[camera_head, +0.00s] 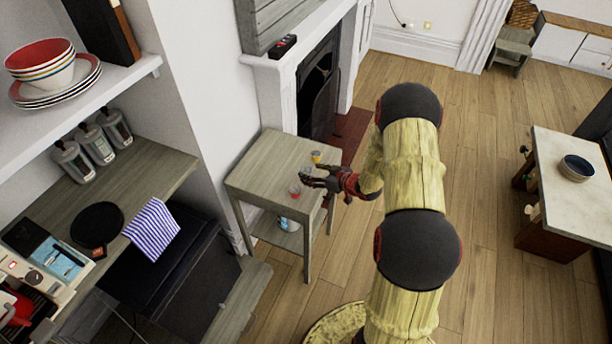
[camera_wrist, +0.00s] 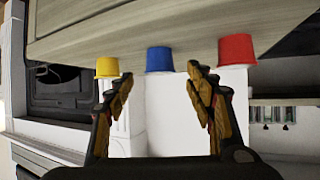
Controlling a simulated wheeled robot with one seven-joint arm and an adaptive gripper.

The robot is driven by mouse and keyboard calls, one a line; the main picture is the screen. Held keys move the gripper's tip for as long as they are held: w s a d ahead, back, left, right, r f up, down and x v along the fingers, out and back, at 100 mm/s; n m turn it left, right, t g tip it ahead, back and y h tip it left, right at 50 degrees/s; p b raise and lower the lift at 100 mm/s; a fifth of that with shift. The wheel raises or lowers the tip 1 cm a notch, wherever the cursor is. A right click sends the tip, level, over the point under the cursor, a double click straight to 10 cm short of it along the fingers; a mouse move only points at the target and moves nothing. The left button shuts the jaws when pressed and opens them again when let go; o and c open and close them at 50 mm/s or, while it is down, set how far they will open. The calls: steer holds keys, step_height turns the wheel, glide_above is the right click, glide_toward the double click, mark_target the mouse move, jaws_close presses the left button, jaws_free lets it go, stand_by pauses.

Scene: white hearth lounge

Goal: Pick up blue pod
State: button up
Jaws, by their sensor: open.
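In the wrist view, which appears upside down, the blue pod (camera_wrist: 159,59) is a small cup shape on the grey wooden side table (camera_wrist: 110,30). My gripper (camera_wrist: 159,78) is open, with one fingertip to each side of the blue pod in the picture and a gap between them. A yellow pod (camera_wrist: 108,67) is left of it and a red pod (camera_wrist: 237,49) is right. In the head view, my gripper (camera_head: 308,181) is low at the right side of the table (camera_head: 258,165). The blue pod cannot be made out there.
In the head view, the yellow pod (camera_head: 316,157) and red pod (camera_head: 295,190) flank my gripper closely. A fireplace (camera_head: 318,90) stands behind the table. A white-topped table (camera_head: 570,190) with a dark bowl (camera_head: 577,167) is at right. The left of the side table top is clear.

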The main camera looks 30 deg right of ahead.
steer(key=x, duration=0.3)
steer(key=shift+b, duration=0.35)
steer(key=shift+s, duration=0.1)
steer(key=c, duration=0.9)
